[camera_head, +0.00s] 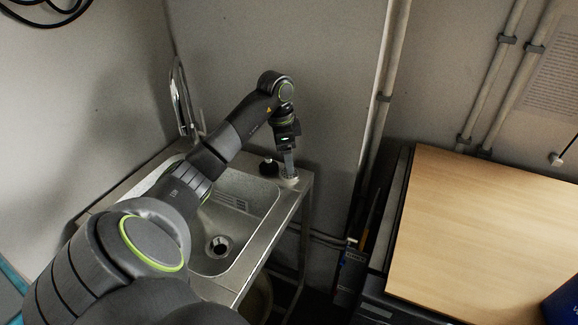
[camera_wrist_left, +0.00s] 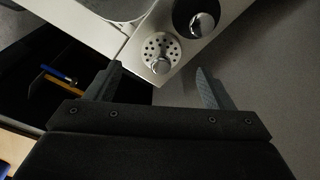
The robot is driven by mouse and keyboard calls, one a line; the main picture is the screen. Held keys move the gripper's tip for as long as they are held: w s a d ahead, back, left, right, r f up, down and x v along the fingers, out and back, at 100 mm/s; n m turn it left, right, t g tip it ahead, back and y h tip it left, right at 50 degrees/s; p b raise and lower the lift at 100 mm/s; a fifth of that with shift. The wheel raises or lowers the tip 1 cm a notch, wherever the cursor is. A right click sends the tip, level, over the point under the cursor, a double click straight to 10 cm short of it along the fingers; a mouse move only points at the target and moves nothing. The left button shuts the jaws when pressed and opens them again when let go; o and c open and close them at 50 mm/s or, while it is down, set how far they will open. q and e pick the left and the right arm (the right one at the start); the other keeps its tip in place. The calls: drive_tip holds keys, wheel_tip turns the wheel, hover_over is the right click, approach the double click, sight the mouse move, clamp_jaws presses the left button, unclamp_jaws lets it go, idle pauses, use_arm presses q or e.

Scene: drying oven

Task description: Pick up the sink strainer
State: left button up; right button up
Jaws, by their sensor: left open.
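The sink strainer (camera_wrist_left: 160,50), a round metal disc with small holes and a shiny knob, lies on the corner of the metal sink counter. In the head view the strainer (camera_head: 291,182) shows small at the counter's right corner, just below the fingertips and partly hidden by them. My left gripper (camera_head: 289,172) points down over it. In the left wrist view the two fingers of the left gripper (camera_wrist_left: 159,72) stand apart, with the strainer framed between them and nothing held. I cannot tell the exact height gap. My right gripper does not show.
A black round item with a chrome top (camera_wrist_left: 201,22) stands close beside the strainer; the head view shows it as a dark knob (camera_head: 269,167). The sink basin (camera_head: 236,187) with its drain lies left. A wooden tabletop (camera_head: 480,235) is at right. The wall is close behind.

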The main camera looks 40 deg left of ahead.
use_arm(q)
drive_tip(key=f, duration=0.4)
drive_tip(key=shift+w+d+f, duration=0.2)
drive_tip(key=shift+w, duration=0.1)
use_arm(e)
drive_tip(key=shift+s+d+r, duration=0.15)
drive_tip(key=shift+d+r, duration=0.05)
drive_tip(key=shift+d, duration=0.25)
use_arm(q)
drive_tip(key=shift+c, duration=0.2)
drive_tip(key=c, duration=1)
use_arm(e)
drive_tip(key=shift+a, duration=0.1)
use_arm(q)
drive_tip(key=shift+r, duration=0.1)
